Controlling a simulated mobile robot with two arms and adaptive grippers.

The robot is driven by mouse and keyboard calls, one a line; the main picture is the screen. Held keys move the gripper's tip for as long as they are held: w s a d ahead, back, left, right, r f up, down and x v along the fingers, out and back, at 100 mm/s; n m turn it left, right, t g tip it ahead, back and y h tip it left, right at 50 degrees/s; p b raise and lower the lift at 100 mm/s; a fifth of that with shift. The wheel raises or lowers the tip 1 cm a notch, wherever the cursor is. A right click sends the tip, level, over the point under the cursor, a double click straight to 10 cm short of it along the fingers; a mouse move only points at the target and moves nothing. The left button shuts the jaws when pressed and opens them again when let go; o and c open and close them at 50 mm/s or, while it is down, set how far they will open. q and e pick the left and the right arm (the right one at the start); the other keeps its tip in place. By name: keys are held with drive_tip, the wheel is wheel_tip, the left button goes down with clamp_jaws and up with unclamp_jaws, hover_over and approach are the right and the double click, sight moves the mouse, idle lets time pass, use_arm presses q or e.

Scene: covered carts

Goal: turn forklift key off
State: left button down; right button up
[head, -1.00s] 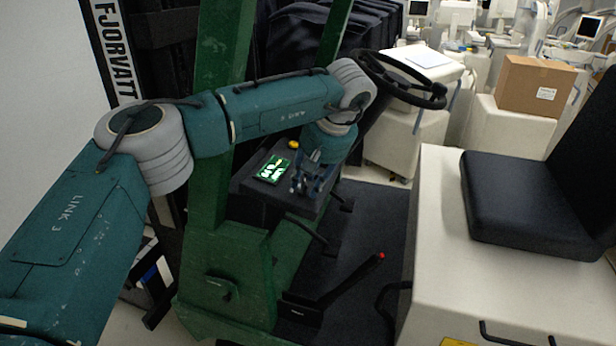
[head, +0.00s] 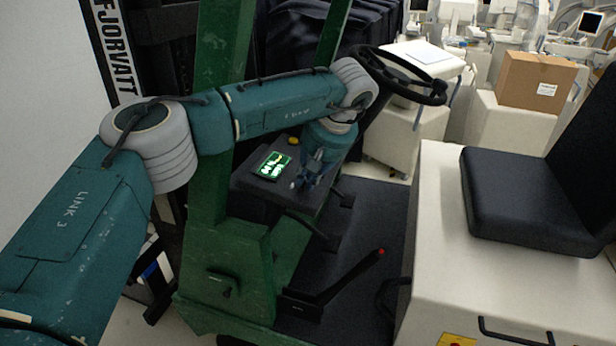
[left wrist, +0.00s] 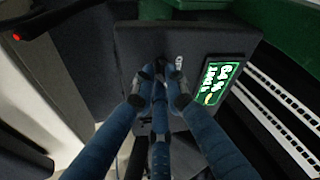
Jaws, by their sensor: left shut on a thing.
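The forklift's dark console (head: 246,183) carries a lit green display (head: 273,164). The display also shows in the left wrist view (left wrist: 219,82), to the right of the fingers. My left gripper (head: 303,183) is at the console, just right of the display in the head view. In the left wrist view its blue fingers (left wrist: 160,82) are brought together at the console face, beside a small white marking (left wrist: 179,62). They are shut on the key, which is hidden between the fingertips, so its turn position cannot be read. My right gripper is not in view.
A yellow button (head: 293,141) sits on the console behind the display. The black steering wheel (head: 436,98) is beyond my wrist. A red-tipped lever (head: 350,277) rises from the floor, and the black seat (head: 520,205) stands at right. A green post (head: 221,60) is close to my arm.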

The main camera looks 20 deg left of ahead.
use_arm(q)
drive_tip(key=n+p, duration=0.1)
drive_tip(key=n, duration=0.2)
drive_tip(key=shift+w+r+g+y, duration=0.1)
drive_tip(key=shift+r+g+y, duration=0.05)
drive_tip(key=shift+g+y, duration=0.2)
drive_tip(key=n+p, duration=0.1)
drive_tip(key=n, duration=0.1)
drive_tip(key=shift+w+n+g+y, duration=0.1)
drive_tip(key=shift+n+g+y, duration=0.15)
drive_tip(key=shift+n+y, duration=0.15)
drive_tip(key=n+g+p, duration=0.1)
drive_tip(key=n+p, duration=0.2)
drive_tip(key=shift+r+n, duration=0.1)
drive_tip(key=shift+n, duration=0.2)
drive_tip(key=shift+w+n+g+p, duration=0.1)
drive_tip(key=shift+n+g+p, duration=0.2)
drive_tip(key=shift+n+p, duration=0.65)
drive_tip(key=shift+a, duration=0.1)
drive_tip(key=c, duration=1.8)
unclamp_jaws()
drive_tip(key=shift+o, duration=0.2)
drive_tip(key=shift+f, duration=0.2)
